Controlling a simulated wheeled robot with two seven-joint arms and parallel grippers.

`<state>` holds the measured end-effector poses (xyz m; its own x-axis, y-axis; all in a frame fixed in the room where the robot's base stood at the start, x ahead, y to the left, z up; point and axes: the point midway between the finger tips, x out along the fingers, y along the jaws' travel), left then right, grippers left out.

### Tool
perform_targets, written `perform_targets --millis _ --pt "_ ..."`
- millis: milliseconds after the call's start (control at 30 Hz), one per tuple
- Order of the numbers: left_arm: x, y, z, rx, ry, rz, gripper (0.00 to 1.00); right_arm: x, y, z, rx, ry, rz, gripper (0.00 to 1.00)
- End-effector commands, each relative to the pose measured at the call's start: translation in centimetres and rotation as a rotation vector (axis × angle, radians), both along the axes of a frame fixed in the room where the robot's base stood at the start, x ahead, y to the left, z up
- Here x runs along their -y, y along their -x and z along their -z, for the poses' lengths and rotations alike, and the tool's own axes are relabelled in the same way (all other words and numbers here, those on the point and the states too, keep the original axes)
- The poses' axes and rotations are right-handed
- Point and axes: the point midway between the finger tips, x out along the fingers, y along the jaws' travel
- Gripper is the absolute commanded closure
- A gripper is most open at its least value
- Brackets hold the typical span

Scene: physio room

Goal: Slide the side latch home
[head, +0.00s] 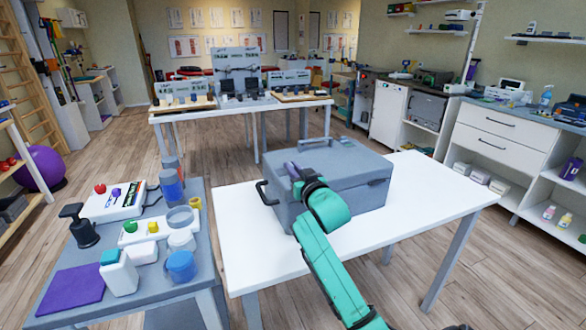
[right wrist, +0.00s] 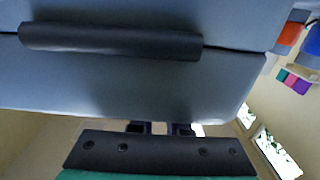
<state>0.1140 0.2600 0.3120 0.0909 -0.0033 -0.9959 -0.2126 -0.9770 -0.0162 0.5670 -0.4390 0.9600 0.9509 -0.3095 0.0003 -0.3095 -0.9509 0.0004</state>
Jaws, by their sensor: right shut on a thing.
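A grey case (head: 352,166) with a closed lid stands on a white table (head: 430,190). A black handle (head: 266,193) sticks out from its left side. My right gripper (head: 303,180) is at the case's near left part, beside a small purple piece (head: 291,170) that looks like the side latch. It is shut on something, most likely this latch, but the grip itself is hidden. In the right wrist view, my finger bases (right wrist: 158,128) reach up to the case's face (right wrist: 130,85), below a black bar (right wrist: 110,41). My left gripper is out of view.
A grey side table (head: 205,275) at the left holds a purple mat (head: 70,288), jars and boxes. Free white tabletop lies right of the case. A second table (head: 240,108) with displays stands behind, and drawers (head: 500,130) stand at the right.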

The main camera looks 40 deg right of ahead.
Motion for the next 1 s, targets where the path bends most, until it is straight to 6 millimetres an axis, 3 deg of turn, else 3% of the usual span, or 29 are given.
perform_targets --millis 267,533,567,600,633,1000 --pt "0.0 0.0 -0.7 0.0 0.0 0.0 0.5 -2.6 -0.9 0.1 -0.002 -0.005 -0.001 1.0" --pt "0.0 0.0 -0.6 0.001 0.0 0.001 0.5 -2.7 -0.9 0.1 -0.002 -0.002 0.0 1.0" --pt "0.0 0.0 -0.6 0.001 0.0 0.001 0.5 -2.7 -0.9 0.1 -0.002 -0.002 0.0 0.74" --pt "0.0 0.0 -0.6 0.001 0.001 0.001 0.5 -2.7 -0.9 0.1 -0.002 -0.002 0.0 0.59" --pt "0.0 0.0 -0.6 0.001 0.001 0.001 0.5 -2.7 -0.9 0.1 -0.002 -0.002 0.0 0.55" --pt "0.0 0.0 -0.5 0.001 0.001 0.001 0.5 -2.8 -0.5 0.1 -0.001 0.0 0.0 0.55"
